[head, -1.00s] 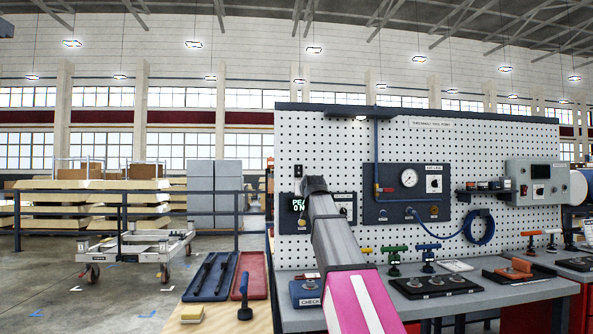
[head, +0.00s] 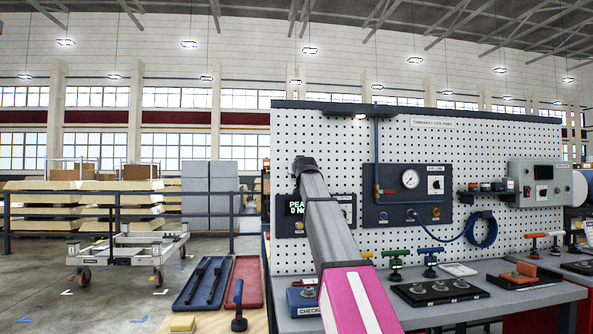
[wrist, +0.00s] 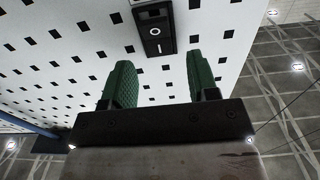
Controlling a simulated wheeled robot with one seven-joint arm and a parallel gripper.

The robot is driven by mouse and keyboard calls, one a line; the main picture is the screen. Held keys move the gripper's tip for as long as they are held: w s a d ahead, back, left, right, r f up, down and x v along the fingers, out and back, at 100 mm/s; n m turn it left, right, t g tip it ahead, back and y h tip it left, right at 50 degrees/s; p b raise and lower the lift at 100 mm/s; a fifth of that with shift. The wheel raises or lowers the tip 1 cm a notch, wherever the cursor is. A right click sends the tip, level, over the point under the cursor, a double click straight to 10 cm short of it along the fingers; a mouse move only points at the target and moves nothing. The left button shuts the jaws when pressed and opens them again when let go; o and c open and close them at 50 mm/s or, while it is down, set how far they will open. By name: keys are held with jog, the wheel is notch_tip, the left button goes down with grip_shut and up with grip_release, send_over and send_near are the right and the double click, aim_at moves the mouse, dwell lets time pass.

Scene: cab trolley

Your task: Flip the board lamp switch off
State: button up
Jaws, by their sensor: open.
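The board lamp switch (wrist: 154,27) is a dark rocker on the white perforated board (head: 460,145), marked O and I. It shows at the top of the wrist view, just beyond my fingertips; in the head view my arm's end hides it. My gripper (wrist: 160,78) is open and empty, its two green fingers apart with the switch in line with the gap between them. I cannot tell whether a finger touches it. In the head view my gripper (head: 304,162) is at the board's left part. A lamp bar (head: 345,110) at the board's top edge has a lit spot.
A torque display (head: 296,207) is partly behind my arm. A gauge panel (head: 408,196) and a blue hose (head: 482,229) are to the right. The bench (head: 500,305) below holds clamps and trays. Open floor and a trolley (head: 125,250) are at left.

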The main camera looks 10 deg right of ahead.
jog(key=w, duration=0.3)
jog(key=c, duration=0.9)
